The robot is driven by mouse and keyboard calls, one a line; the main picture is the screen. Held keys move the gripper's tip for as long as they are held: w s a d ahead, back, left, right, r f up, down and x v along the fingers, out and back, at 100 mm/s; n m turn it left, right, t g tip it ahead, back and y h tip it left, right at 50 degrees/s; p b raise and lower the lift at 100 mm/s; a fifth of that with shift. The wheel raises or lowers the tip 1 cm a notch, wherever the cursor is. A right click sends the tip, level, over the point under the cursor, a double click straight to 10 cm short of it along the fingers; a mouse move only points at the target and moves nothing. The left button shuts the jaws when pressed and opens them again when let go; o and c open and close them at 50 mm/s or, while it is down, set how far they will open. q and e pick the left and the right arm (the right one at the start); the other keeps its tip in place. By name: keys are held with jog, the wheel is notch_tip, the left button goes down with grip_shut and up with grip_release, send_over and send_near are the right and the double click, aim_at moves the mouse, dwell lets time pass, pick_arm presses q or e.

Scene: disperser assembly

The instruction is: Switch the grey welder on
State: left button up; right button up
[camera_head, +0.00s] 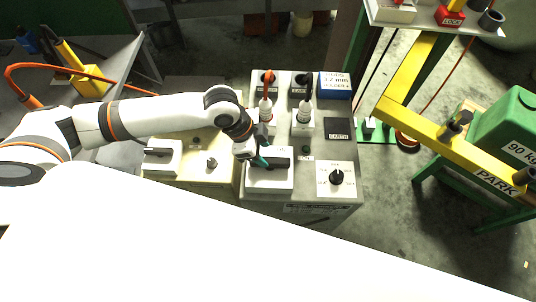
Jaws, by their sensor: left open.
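The grey welder (346,211) is a box-shaped cabinet in the middle of the head view. On its near left top is a white plate (283,184) with a black switch handle (279,163), lying crosswise. My left gripper (260,160), dark with teal fingers, comes in from the left and is open at the left end of this handle. Whether the fingers touch the handle cannot be told. A black rotary knob (337,177) on a white dial plate sits to the right. My right gripper is not in view.
A cream cabinet (219,182) with its own black handle (158,152) stands close on the left. Two upright plugs (303,119) and a blue box (336,85) are at the welder's back. A yellow beam (440,133) and a green weight (508,125) stand at the right.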

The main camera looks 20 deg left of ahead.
aim_at(269, 160)
pick_arm(q)
jog(key=shift+x, duration=2.15)
jog(key=shift+c, duration=0.4)
jog(key=c, duration=0.9)
